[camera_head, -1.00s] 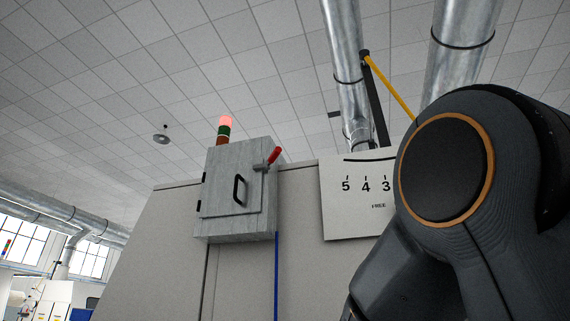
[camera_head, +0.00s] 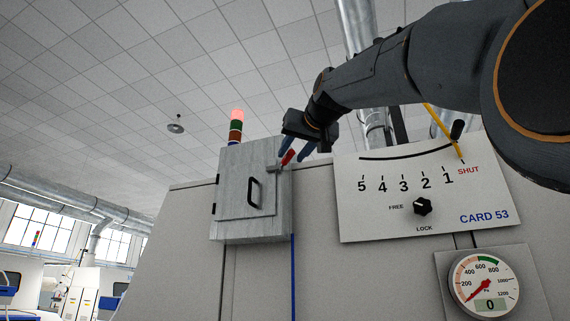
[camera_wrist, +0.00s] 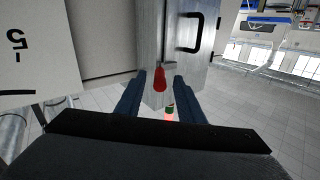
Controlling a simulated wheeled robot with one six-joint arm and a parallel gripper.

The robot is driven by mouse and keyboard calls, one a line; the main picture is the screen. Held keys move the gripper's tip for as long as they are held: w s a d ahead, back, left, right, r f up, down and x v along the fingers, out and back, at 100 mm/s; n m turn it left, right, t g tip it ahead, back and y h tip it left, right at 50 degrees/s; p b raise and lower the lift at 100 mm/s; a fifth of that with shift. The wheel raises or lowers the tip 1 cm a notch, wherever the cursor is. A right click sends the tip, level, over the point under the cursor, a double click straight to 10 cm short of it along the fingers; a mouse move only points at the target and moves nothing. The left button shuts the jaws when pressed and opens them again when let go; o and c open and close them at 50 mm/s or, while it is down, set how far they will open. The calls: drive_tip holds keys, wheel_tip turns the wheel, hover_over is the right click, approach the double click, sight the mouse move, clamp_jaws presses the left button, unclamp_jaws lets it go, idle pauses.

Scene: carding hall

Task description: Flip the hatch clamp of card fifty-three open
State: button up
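The hatch (camera_head: 236,183) is a grey metal door with a black pull handle on a box on the card's front. Its clamp (camera_head: 288,157) has a red grip and sits at the door's upper right edge, grip slanting up and right. In the wrist view the red grip (camera_wrist: 159,82) lies between my two blue fingers. My gripper (camera_head: 297,153) is open, reaching in from the upper right, with a finger on each side of the grip. In the wrist view (camera_wrist: 160,76) gaps show between grip and fingers; I cannot tell how deep the grip sits.
A panel marked CARD 53 (camera_head: 484,217) stands right of the hatch, with a numbered scale, a yellow lever (camera_head: 444,133) near SHUT and a FREE/LOCK knob (camera_head: 422,207). A gauge (camera_head: 484,285) below reads 0. A signal lamp (camera_head: 236,127) rises behind the hatch box.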

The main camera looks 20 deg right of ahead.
sight(285, 162)
drive_tip(key=shift+w+r, duration=0.15)
drive_tip(key=shift+r, duration=0.15)
drive_tip(key=w+p, duration=0.1)
drive_tip(key=w, duration=0.1)
drive_tip(key=w+p, duration=0.1)
drive_tip(key=w, duration=0.2)
drive_tip(key=w+p, duration=0.2)
drive_tip(key=shift+w+a, duration=0.15)
drive_tip(key=shift+a, duration=0.1)
drive_tip(key=shift+f, duration=0.1)
clamp_jaws()
